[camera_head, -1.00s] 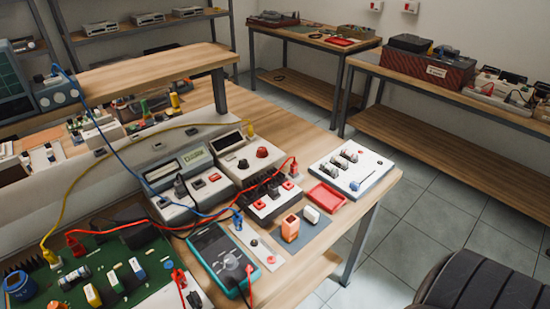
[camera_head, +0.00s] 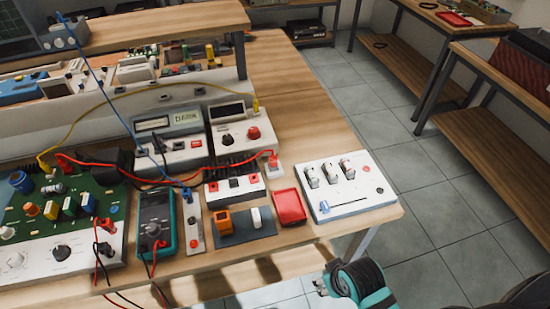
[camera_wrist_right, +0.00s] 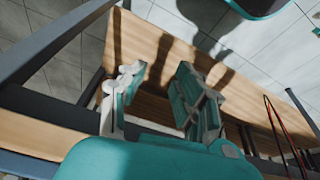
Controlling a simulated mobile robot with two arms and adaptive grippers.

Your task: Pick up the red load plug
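A red plug (camera_head: 273,160) stands at the right end of a red cable, in a small pale block beside the black-finned box (camera_head: 235,185). It looks like the load plug, though other red plugs show, such as one on the green board (camera_head: 62,161). My right gripper (camera_head: 320,285) is at the bottom of the head view, off the bench's front edge, well apart from the plug. In the right wrist view its two teal fingers (camera_wrist_right: 162,95) are spread with nothing between them. The plug does not show there. My left gripper is not in view.
A red tray (camera_head: 289,207), a white switch panel (camera_head: 345,188), an orange block on a grey mat (camera_head: 240,238) and a teal multimeter (camera_head: 156,224) stand near the front edge. Red, blue and yellow cables cross the bench. Bare wood lies behind the red tray and panel.

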